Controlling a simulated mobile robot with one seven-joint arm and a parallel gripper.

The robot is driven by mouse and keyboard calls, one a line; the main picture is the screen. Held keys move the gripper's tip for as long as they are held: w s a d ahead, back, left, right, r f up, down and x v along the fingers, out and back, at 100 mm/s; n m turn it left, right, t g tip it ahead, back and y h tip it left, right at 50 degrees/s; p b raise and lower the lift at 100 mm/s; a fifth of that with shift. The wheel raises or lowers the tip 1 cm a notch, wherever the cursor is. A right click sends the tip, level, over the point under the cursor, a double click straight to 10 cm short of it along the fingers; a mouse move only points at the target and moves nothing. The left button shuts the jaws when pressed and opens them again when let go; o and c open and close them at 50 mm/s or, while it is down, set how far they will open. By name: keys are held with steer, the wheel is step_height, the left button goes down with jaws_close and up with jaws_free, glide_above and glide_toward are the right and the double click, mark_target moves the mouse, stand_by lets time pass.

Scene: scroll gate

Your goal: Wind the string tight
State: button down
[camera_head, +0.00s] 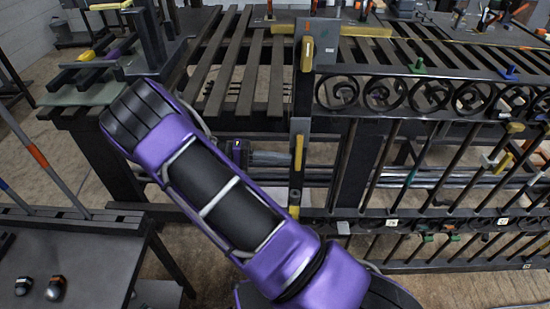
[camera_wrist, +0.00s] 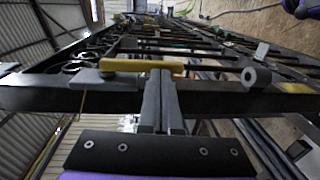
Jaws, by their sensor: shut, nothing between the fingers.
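My gripper (camera_head: 285,159) is shut and empty, its two dark fingers together, pointing right at the gate's upright post. A yellow handle (camera_head: 298,152) on a grey plate stands upright on that post, right by my fingertips. In the wrist view the same yellow handle (camera_wrist: 125,65) lies across the picture, just beyond the fingertips of my gripper (camera_wrist: 162,78). I cannot tell whether they touch. A thin yellow line (camera_head: 470,42) runs over the table at the upper right; I cannot tell whether it is the string.
A second yellow handle (camera_head: 307,52) sits higher on the post. The dark gate (camera_head: 440,95) with scrolls and bars fills the right side, with several coloured clamps on it. A slatted bench (camera_head: 235,65) stands behind my arm. A dark table (camera_head: 65,265) is at the lower left.

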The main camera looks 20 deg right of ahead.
steer(key=shift+s+d+f, duration=0.1)
steer(key=shift+d+f, duration=0.1)
steer(key=shift+d, duration=0.1)
steer(key=shift+d, duration=0.15)
stand_by(0.5)
